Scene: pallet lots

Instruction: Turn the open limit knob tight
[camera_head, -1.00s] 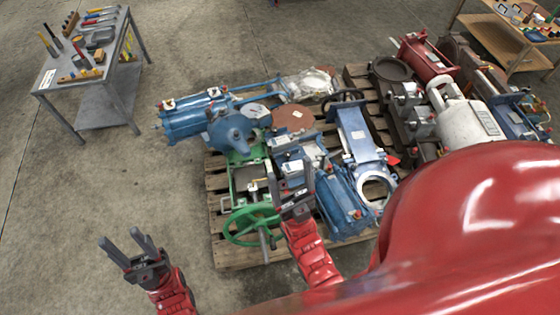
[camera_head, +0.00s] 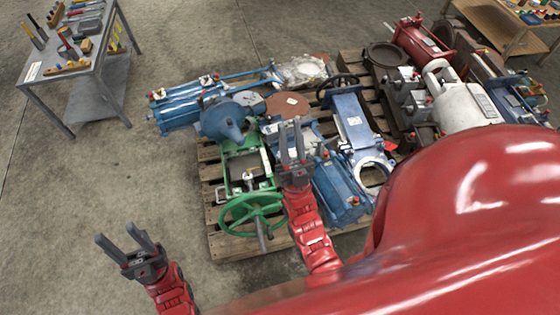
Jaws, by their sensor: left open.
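I cannot single out the open limit knob; only small red caps or knobs show on the valve actuators, such as one on the blue cylinder (camera_head: 355,201). My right gripper (camera_head: 292,128) is raised in front of the blue actuators, fingers pointing away from me with a gap between them. It hides part of the equipment behind it, and I cannot tell whether it touches anything. My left gripper (camera_head: 117,233) is open and empty above bare floor, left of the pallet. A green valve with a green handwheel (camera_head: 252,212) lies between the two grippers.
A wooden pallet (camera_head: 233,247) carries several valves and actuators. Another blue actuator (camera_head: 178,114) lies at its left. A grey tool table (camera_head: 90,75) stands at upper left. My red body covers the lower right. The floor at left is clear.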

